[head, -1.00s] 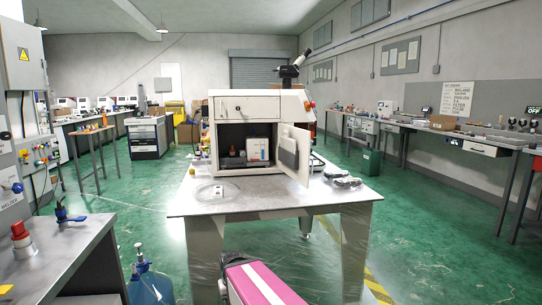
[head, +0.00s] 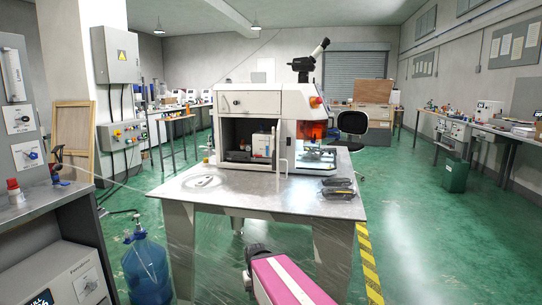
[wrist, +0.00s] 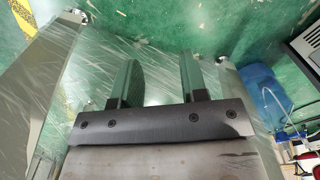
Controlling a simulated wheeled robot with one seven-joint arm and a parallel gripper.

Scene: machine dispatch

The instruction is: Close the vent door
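A white machine (head: 250,101) stands on the metal table in the head view. Its lower front compartment (head: 236,136) is open, with a small white box and dark items inside. My gripper (wrist: 160,62) is open and empty in the wrist view, pointing over the green floor between metal table legs. The door does not show in the wrist view. The gripper fingers do not show clearly in the head view.
The metal table (head: 300,206) has a clear front strip, with dark objects (head: 338,187) at its right. A blue water bottle (head: 146,268) stands on the floor at left, beside a grey cabinet (head: 60,225). Green floor is free to the right.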

